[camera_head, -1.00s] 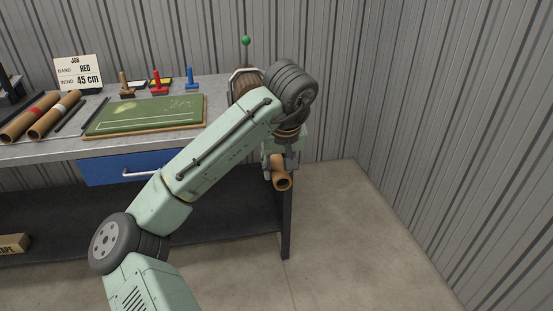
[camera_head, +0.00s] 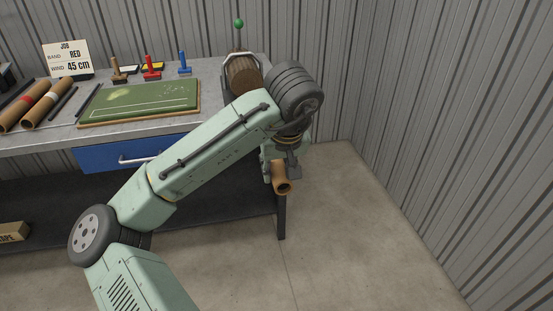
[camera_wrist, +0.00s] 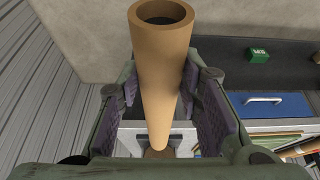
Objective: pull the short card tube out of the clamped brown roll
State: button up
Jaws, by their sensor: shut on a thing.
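The card tube (camera_head: 282,186) is tan and hollow, with its open end toward the viewer in the head view. My gripper (camera_head: 279,172) is shut on it, off the front right corner of the bench. In the wrist view the tube (camera_wrist: 162,60) runs between the two dark finger pads of my gripper (camera_wrist: 162,105), open end at the top. Its far end points at the brown roll (camera_wrist: 158,154). Whether its tip is inside the roll I cannot tell. The brown roll (camera_head: 243,75) sits in a clamp (camera_head: 228,72) with a green knob (camera_head: 238,22), partly hidden by my arm.
A blue drawer (camera_head: 115,154) is below. Bare floor (camera_head: 350,230) and a corrugated wall (camera_head: 460,120) lie to the right.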

aim_at(287, 192)
jog(key=shift+s+d+p, duration=0.3)
jog(key=shift+s+p, duration=0.1)
jog(key=shift+s, duration=0.85)
jog(key=shift+s+d+p, duration=0.25)
jog(key=shift+s+p, duration=0.15)
jog(key=shift+s, duration=0.85)
jog(key=shift+s+d+p, duration=0.3)
jog(key=shift+s+p, duration=0.1)
jog(key=shift+s, duration=0.85)
jog(key=shift+s+d, duration=0.2)
jog(key=shift+s, duration=0.7)
jog(key=shift+s+d, duration=0.25)
jog(key=shift+s, duration=0.65)
jog(key=shift+s+d, duration=0.2)
jog(key=shift+s, duration=0.7)
